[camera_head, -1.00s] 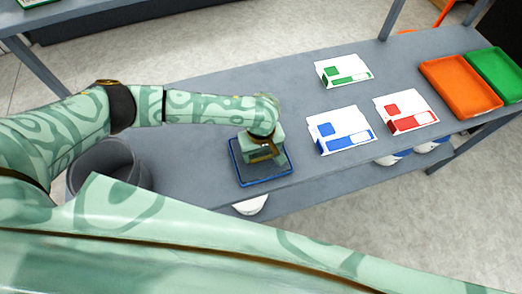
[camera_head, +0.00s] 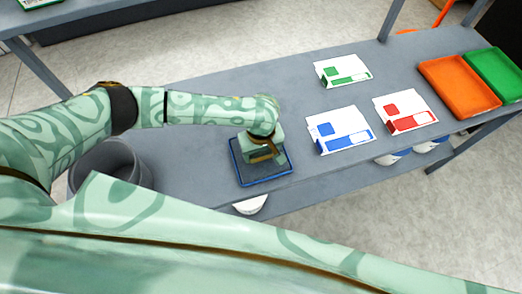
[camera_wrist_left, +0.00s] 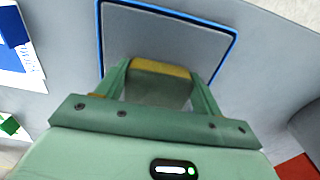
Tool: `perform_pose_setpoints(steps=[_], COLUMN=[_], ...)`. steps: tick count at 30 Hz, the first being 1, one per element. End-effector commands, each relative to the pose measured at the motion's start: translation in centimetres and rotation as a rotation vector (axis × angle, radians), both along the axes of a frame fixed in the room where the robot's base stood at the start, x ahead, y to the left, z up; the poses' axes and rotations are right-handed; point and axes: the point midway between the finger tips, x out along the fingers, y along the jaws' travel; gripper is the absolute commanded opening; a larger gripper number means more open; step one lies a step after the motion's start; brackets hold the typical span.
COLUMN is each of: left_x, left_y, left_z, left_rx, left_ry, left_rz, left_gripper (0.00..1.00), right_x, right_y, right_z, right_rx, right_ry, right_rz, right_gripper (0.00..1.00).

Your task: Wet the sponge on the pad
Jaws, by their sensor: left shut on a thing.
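The pad (camera_head: 255,178) is a dark grey square with a blue rim on the grey bench. It also fills the upper middle of the left wrist view (camera_wrist_left: 165,36). My left gripper (camera_head: 264,158) is over the pad, pointing down. In the left wrist view my left gripper (camera_wrist_left: 160,80) is shut on the sponge, whose yellow strip (camera_wrist_left: 160,69) shows between the fingers. The sponge's underside is hidden, so I cannot tell whether it touches the pad. My right gripper is not in view.
Blue (camera_head: 340,132), red (camera_head: 405,112) and green (camera_head: 342,71) marked white cartons lie to the right of the pad. An orange tray (camera_head: 460,86) and a green tray (camera_head: 497,74) are at the far right. A grey bin (camera_head: 110,166) stands at left. Bench behind the pad is clear.

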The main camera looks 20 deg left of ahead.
Motion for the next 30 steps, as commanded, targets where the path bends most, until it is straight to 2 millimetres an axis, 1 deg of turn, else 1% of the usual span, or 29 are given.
perform_pose_setpoints(steps=[30], left_x=[-0.17], left_y=[0.08], left_z=[-0.23], left_rx=[0.003], left_ry=[0.003], left_rz=[0.000], left_gripper=[0.49], right_x=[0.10], right_y=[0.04], right_z=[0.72], right_rx=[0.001], right_ry=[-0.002], right_rz=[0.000], right_gripper=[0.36])
